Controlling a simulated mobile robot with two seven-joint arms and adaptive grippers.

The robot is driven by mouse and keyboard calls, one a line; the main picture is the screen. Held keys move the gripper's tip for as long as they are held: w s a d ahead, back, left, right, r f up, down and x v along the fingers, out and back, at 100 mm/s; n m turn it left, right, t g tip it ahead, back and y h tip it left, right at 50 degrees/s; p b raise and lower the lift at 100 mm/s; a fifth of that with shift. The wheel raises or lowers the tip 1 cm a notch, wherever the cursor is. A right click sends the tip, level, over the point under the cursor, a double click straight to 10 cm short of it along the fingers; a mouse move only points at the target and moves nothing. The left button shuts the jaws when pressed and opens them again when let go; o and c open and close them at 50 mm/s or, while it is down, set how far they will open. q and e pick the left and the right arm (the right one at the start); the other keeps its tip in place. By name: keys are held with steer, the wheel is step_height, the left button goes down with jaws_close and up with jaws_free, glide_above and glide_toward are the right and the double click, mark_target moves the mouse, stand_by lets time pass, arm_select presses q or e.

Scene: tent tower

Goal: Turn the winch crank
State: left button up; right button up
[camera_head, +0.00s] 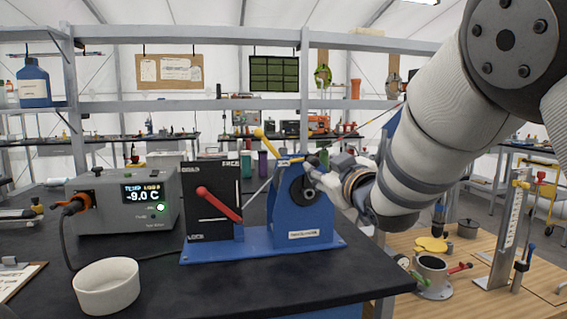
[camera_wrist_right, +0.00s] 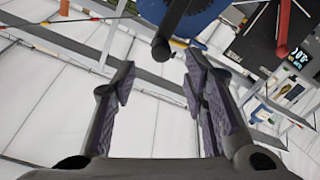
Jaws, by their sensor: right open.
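The winch is a blue housing (camera_head: 300,215) on a blue base plate (camera_head: 262,250) near the front of the black bench. A dark round hub (camera_head: 311,187) shows on its right side. In the right wrist view a dark crank handle (camera_wrist_right: 164,45) reaches down from the blue winch (camera_wrist_right: 188,18). My right gripper (camera_head: 330,166) is beside the upper right of the winch. In the right wrist view its fingers (camera_wrist_right: 160,70) are apart, with the handle's end just beyond and between the tips and nothing held. My left gripper is not in view.
A black panel (camera_head: 206,172) with a red lever (camera_head: 218,203) stands left of the winch. A yellow-knobbed lever (camera_head: 262,136) rises at the winch top. A grey meter box (camera_head: 95,222) and a white bowl (camera_head: 106,287) are further left. A wooden table (camera_head: 462,290) lies right.

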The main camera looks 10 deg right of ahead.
mark_target(316, 166)
steer(key=w, duration=0.4)
steer(key=w+f+b, duration=0.1)
steer(key=w, duration=0.1)
steer(key=shift+a, duration=0.2)
steer(key=shift+w+r, duration=0.25)
steer(key=shift+w, duration=0.15)
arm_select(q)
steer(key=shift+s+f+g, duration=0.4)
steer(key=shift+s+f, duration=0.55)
arm_select(e)
steer(key=shift+r, duration=0.15)
jaws_close()
